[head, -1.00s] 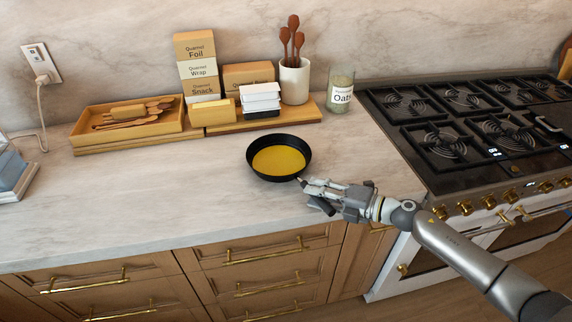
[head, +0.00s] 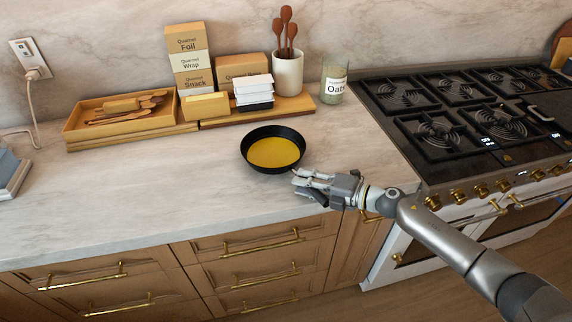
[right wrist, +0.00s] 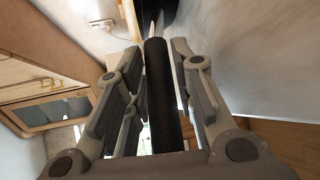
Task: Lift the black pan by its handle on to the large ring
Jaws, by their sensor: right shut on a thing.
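The black pan (head: 246,158), with a yellow inside, sits upright on the marble counter and appears to rest on it. My right gripper (head: 299,182) is at the pan's near right side, shut on the pan's handle. In the right wrist view the dark handle (right wrist: 165,95) runs lengthwise between the two fingers (right wrist: 157,100). The handle is mostly hidden by the gripper in the head view. The stove (head: 470,160) at the right has several black grates over rings; I cannot tell for certain which is the large ring. My left gripper is not in view.
Behind the pan stand a wooden board (head: 225,121) with boxes, a white utensil crock (head: 288,75) and an oats jar (head: 334,84). A wooden tray (head: 90,133) lies at the left. Counter between pan and stove is clear. Brass knobs (head: 480,190) line the stove front.

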